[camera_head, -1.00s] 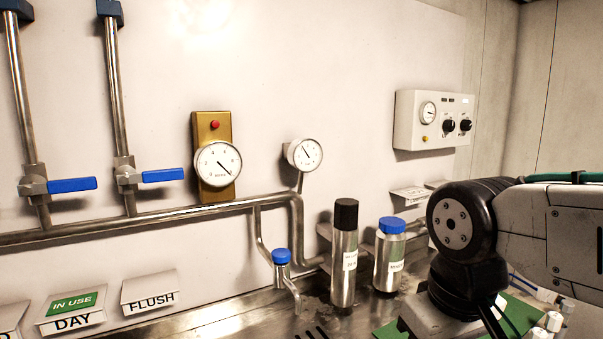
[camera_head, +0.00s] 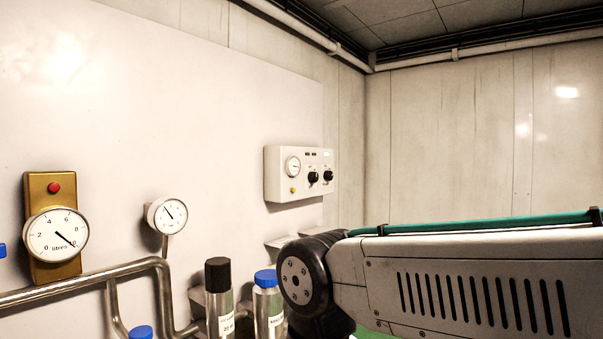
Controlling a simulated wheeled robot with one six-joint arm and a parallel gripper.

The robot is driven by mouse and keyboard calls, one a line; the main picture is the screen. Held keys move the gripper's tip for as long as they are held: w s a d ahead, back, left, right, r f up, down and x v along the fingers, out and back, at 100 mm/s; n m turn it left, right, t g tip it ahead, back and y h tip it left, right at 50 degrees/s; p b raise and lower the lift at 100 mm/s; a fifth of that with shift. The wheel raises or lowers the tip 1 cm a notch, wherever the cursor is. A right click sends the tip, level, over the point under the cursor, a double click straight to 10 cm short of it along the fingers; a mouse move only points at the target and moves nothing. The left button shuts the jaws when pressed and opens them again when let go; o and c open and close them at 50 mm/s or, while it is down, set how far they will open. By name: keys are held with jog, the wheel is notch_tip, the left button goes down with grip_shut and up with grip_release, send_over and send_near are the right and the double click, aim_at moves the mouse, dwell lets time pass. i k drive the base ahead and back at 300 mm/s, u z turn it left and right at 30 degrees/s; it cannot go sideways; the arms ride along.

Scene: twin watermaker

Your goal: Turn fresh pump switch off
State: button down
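A white control box (camera_head: 299,173) is on the wall near the middle of the head view. Its front has a small round gauge (camera_head: 293,165), a yellow button or lamp and two black rotary knobs, a left one (camera_head: 313,177) and a right one (camera_head: 328,175). Their labels are too small to read, so I cannot tell which is the fresh pump switch. My arm crosses the lower right, below and right of the box and apart from it in the picture. My gripper is out of view.
A brass-backed litres gauge (camera_head: 57,234) and a smaller gauge (camera_head: 167,215) are at left above a steel pipe (camera_head: 90,285). A black-capped bottle (camera_head: 219,300) and a blue-capped bottle (camera_head: 268,305) stand below the box. The wall around the box is bare.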

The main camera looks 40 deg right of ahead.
aim_at(329, 175)
jog(key=k, duration=1)
jog(key=z, duration=1.2)
jog(key=i, duration=1.4)
jog(key=u, duration=1.3)
